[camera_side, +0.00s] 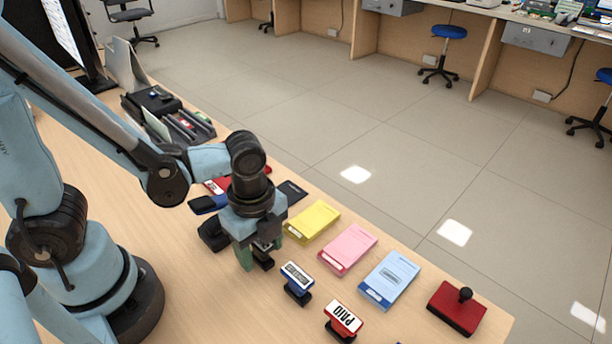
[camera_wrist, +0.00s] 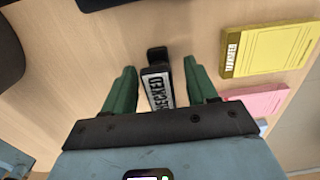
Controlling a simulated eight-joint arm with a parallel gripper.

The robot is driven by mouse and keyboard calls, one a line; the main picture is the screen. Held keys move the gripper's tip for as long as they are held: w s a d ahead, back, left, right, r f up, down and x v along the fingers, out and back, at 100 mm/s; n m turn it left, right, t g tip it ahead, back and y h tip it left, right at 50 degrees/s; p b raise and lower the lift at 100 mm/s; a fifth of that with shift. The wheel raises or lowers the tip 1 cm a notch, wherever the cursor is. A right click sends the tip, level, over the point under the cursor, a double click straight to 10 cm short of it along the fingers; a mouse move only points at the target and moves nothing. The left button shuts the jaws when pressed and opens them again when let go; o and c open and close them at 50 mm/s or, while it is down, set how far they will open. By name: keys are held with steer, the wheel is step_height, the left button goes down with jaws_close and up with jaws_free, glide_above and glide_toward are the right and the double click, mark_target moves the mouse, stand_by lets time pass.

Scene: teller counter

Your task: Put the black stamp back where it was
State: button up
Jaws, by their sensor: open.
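The black stamp (camera_wrist: 158,88) stands on the wooden counter, with a white label reading "CHECKED" on it in the wrist view. My gripper (camera_wrist: 160,66) is open, with one green finger on each side of the stamp and a gap visible on both sides. In the side view my gripper (camera_side: 260,248) is low over the counter. The stamp (camera_side: 264,262) shows only in part there, mostly hidden by the fingers.
A blue stamp (camera_side: 297,282) and a red "PAID" stamp (camera_side: 343,320) stand to the right. Yellow (camera_side: 312,221), pink (camera_side: 348,248) and blue (camera_side: 389,279) pads lie near the counter edge. A red pad (camera_side: 456,312) bears a black knob. A black organizer (camera_side: 200,128) is behind.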

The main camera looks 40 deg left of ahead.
steer(key=shift+r, duration=6)
steer(key=w+a+n+t, duration=0.1)
steer(key=a+n+t, duration=0.1)
steer(key=n, duration=0.4)
steer(key=w+a+n+t, duration=0.2)
steer(key=a+n, duration=0.2)
steer(key=n, duration=0.2)
steer(key=w+a+n+t, duration=0.2)
steer(key=a+n+t, duration=0.1)
steer(key=n, duration=0.3)
steer(key=shift+w+r, duration=0.25)
steer(key=shift+r, duration=0.05)
